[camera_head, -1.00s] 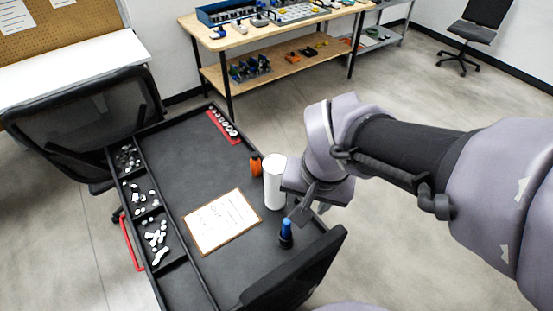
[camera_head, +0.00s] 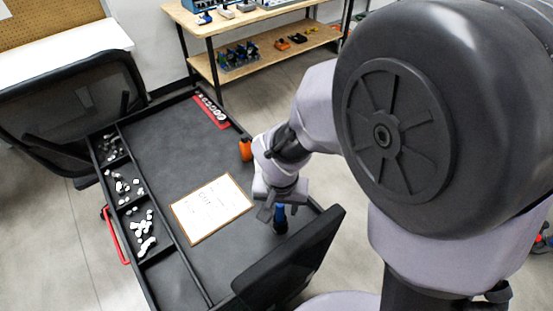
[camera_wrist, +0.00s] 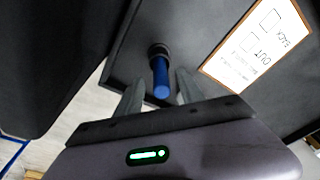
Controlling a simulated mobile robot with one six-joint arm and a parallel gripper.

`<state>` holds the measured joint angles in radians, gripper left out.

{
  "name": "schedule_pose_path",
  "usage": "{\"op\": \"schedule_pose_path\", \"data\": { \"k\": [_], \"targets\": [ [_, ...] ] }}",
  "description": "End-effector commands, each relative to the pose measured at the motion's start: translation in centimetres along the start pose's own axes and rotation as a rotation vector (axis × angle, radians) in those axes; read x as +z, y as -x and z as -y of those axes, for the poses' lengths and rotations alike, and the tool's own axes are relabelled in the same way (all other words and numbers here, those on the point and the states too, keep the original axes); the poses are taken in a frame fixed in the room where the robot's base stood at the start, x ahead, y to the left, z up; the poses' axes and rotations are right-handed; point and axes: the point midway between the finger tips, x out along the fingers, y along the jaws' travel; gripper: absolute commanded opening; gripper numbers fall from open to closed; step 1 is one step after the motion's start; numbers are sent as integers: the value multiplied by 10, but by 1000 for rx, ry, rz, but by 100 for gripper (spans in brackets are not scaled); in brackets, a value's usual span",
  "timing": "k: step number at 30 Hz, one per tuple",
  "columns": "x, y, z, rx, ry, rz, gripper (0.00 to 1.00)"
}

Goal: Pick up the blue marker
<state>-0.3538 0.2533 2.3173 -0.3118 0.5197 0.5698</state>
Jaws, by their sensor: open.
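The blue marker (camera_head: 280,217) stands upright in a dark holder near the front right corner of the black tray table (camera_head: 185,135). In the wrist view the blue marker (camera_wrist: 161,76) points toward the camera, its far end in the round dark holder (camera_wrist: 158,51). My gripper (camera_wrist: 158,92) is open, with one finger on each side of the marker's near end. It does not visibly close on the marker. In the head view my gripper (camera_head: 275,212) is right at the marker's top, and my arm hides part of that area.
A clipboard (camera_head: 212,208) lies left of the marker. An orange bottle (camera_head: 245,149) stands farther back by the table's right edge. Side compartments (camera_head: 131,190) hold small white pieces.

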Motion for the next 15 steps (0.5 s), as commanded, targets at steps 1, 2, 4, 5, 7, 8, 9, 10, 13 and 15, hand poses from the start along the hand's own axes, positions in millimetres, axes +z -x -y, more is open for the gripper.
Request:
{"op": "schedule_pose_path", "data": {
  "k": [1, 2, 4, 5, 7, 8, 9, 10, 13, 15],
  "targets": [
    [2, -17, 2, 1, 2, 2, 46],
    [2, -23, 2, 1, 1, 2, 46],
    [2, -32, 1, 1, 0, 2, 46],
    [2, -33, 2, 0, 0, 1, 46],
    [1, -31, 2, -1, 0, 0, 46],
    [1, -30, 2, -1, 0, 0, 46],
    [1, -30, 2, -1, 0, 0, 46],
    [1, -30, 2, -1, 0, 0, 44],
    [1, -29, 2, -1, 0, 0, 24],
    [1, -29, 2, -1, 0, 0, 10]
  ]
}}
